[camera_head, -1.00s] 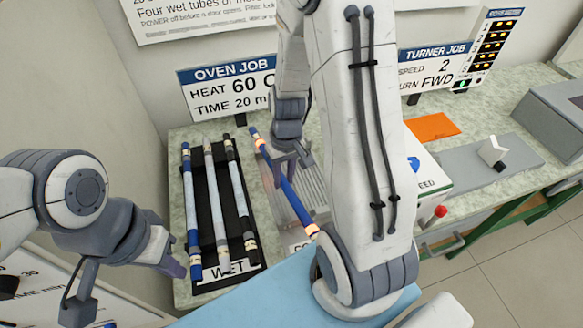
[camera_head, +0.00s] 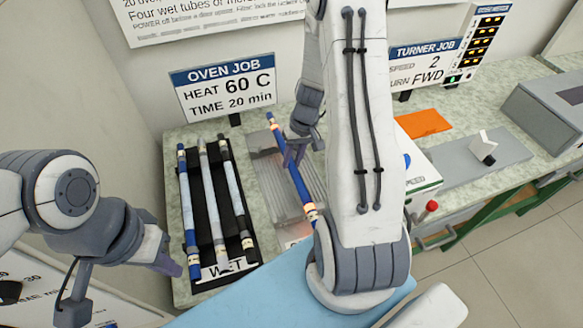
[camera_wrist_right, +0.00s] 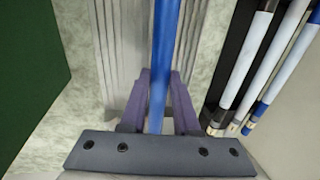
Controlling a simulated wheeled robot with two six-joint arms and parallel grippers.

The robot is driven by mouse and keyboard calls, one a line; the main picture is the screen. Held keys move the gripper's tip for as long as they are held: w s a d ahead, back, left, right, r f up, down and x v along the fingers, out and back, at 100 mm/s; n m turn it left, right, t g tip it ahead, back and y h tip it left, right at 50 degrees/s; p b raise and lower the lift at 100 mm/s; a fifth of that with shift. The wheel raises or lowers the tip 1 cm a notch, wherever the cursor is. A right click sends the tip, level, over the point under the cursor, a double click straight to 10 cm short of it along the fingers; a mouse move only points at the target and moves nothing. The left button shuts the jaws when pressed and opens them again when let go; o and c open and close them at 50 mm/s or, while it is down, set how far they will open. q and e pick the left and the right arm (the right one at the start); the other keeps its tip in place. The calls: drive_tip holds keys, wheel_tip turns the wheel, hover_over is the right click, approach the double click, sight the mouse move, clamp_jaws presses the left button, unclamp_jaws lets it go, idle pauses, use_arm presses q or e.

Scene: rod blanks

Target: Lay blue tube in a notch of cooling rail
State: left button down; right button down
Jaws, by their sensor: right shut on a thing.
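My right gripper (camera_head: 292,156) is shut on a blue tube (camera_head: 299,182) with pale and orange bands at its ends. The tube lies over the grey ribbed cooling rail (camera_head: 264,176), roughly along its grooves. In the right wrist view the tube (camera_wrist_right: 164,50) runs between the purple fingers, over the rail (camera_wrist_right: 125,60). I cannot tell whether the tube touches a notch. My arm hides part of the rail. My left gripper (camera_head: 172,266) is off to the left, near the rack's near end, with no tube seen in it; its finger gap is unclear.
A black rack (camera_head: 205,258) labelled WET holds three tubes left of the rail. A white box (camera_head: 424,176), an orange sheet (camera_head: 424,123) and a grey plate (camera_head: 460,160) lie to the right. An oven job sign (camera_head: 224,88) stands behind.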

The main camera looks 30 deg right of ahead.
drive_tip(key=shift+w+f, duration=0.2)
drive_tip(key=shift+w, duration=0.05)
drive_tip(key=shift+f+b, duration=0.3)
drive_tip(key=shift+d+b+x, duration=0.15)
drive_tip(key=shift+b+x, duration=0.45)
drive_tip(key=shift+x, duration=0.25)
drive_tip(key=shift+d+b+x, duration=0.2)
drive_tip(key=shift+b+x, duration=0.4)
drive_tip(key=shift+x, duration=0.2)
drive_tip(key=shift+s, duration=0.1)
drive_tip(key=shift+f, duration=0.35)
drive_tip(key=c, duration=0.7)
unclamp_jaws()
drive_tip(key=shift+r, duration=0.1)
drive_tip(key=shift+o, duration=0.2)
drive_tip(key=shift+r, duration=0.1)
